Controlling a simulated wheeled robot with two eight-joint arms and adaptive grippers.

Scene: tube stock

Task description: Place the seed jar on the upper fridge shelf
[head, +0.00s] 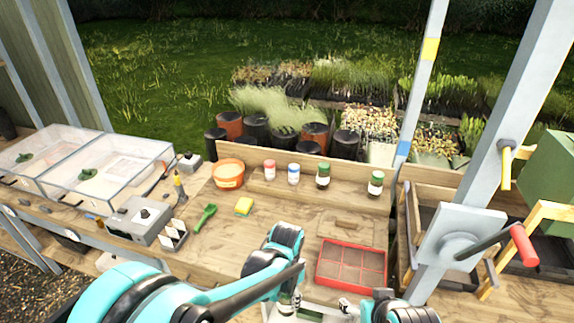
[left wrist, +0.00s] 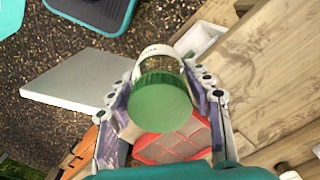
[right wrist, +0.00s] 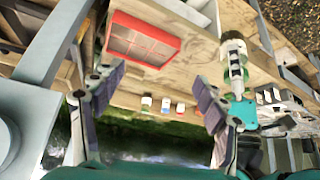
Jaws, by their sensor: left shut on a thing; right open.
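A clear jar with a green lid (left wrist: 162,103) is held between the two fingers of my left gripper (left wrist: 165,95). Its lid faces the left wrist camera, and the lid hides much of its body. My left gripper also shows at the bottom of the head view (head: 289,300), in front of the bench and left of the red tray. My right gripper (right wrist: 155,80) is open and empty, with the bench between its fingers in the right wrist view. I cannot make out a fridge shelf for certain in any view.
A red divided tray (head: 351,264) lies on the bench. A pale flat panel (left wrist: 75,88) is beside the held jar. Bare wood lies behind my left arm.

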